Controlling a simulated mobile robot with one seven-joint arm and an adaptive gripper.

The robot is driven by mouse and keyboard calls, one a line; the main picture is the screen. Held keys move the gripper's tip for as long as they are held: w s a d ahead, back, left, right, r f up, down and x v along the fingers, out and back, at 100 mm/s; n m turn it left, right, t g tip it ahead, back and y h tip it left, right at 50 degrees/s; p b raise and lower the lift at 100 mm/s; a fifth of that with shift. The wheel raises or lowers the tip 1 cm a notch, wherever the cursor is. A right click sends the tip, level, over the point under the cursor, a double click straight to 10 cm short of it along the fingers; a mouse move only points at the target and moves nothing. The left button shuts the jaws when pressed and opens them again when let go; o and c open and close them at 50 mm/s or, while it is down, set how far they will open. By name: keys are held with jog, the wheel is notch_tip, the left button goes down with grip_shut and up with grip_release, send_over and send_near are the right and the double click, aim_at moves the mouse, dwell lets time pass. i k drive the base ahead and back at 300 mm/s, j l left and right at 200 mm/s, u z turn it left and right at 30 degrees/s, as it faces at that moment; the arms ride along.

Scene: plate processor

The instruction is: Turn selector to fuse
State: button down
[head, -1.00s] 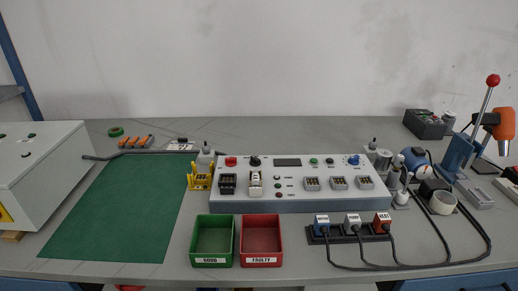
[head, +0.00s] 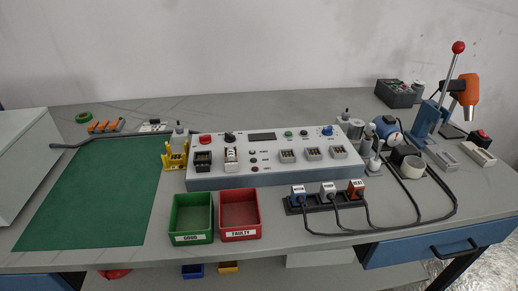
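A light grey test panel (head: 275,176) stands on the bench in the middle of the head view. A black round knob (head: 229,138) sits at its upper left, right of a red button (head: 205,140). A blue knob (head: 327,130) sits at its upper right. Labels around the knobs are too small to read, so I cannot tell which position either knob points to. My gripper is not in view.
A green bin (head: 179,236) and a red bin (head: 241,229) stand in front of the panel. A black plug strip (head: 326,204) with cables lies at front right. A lever press (head: 440,105) stands at back right. A green mat (head: 90,205) is clear.

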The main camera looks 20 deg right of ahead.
aim_at(229, 138)
jog(key=i+l+z, duration=0.1)
jog(key=l+z, duration=0.25)
jog(key=i+l+z, duration=0.3)
jog(key=l+z, duration=0.35)
jog(key=i+j, duration=0.05)
